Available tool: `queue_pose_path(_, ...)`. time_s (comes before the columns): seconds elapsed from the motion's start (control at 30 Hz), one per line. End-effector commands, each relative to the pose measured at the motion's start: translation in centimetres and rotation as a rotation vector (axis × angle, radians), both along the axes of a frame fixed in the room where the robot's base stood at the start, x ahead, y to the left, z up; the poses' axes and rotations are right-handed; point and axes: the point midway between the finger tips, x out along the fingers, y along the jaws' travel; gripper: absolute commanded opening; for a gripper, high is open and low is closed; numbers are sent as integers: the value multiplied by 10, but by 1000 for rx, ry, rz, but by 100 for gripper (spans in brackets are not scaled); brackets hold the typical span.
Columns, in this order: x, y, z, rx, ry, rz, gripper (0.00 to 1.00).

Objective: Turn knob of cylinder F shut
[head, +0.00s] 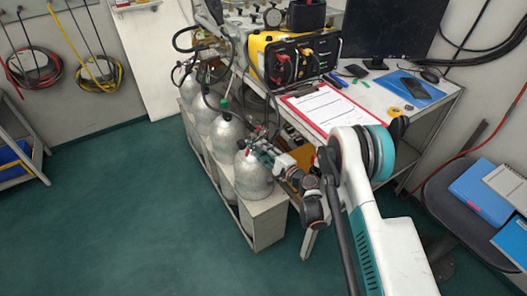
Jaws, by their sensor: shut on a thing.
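A row of silver gas cylinders stands in a grey rack. The nearest cylinder (254,182) is at the front end, and my gripper (257,148) is at its valve on top, coming in from the right. My gripper is shut on the valve knob there, which is mostly hidden by the fingers. A cylinder with a green knob (224,104) stands behind it. No letters on the cylinders can be read, so I cannot tell from markings which is F.
The rack (268,222) closes in the cylinders' lower parts. A bench (418,113) to the right carries a yellow panel box (262,62), a red clipboard (324,108) and a monitor (378,28). Hoses run above the rear cylinders. The green floor (120,220) at left is clear.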

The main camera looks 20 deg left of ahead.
Motion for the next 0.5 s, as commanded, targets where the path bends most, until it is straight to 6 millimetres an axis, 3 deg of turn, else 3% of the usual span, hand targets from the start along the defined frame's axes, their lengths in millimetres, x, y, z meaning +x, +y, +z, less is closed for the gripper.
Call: queue_pose_path(0.5,0,-2,-3,261,412,-2,10)
